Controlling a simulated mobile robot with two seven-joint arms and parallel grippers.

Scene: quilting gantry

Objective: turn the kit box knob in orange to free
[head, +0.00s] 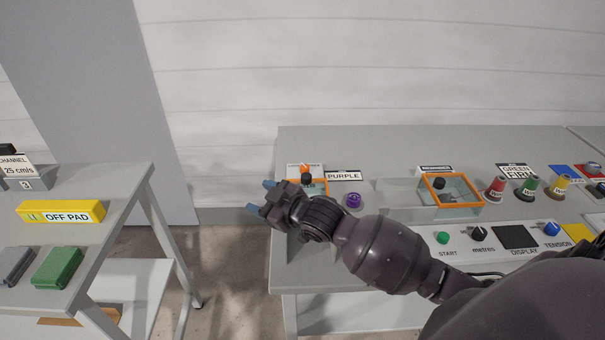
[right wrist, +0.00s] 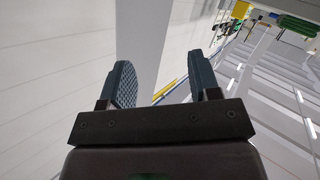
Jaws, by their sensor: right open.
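On the right table, an orange-framed box (head: 318,181) with a black knob (head: 306,179) stands at the left end, partly hidden by my right gripper. A small orange piece shows above that knob. A second orange-framed clear box (head: 479,203) stands further right, with a black knob (head: 439,183) at its back left. The small labels behind both are too small to read, so I cannot tell which is the kit box. My right gripper (head: 260,196) is open, left of the first box, pointing left. In the right wrist view its fingers (right wrist: 159,62) are apart and empty. My left gripper is out of view.
A purple knob (head: 353,201) sits beside the PURPLE label (head: 343,176). Red, green and yellow spools (head: 529,187) stand further right. A START button panel (head: 443,238) runs along the front.

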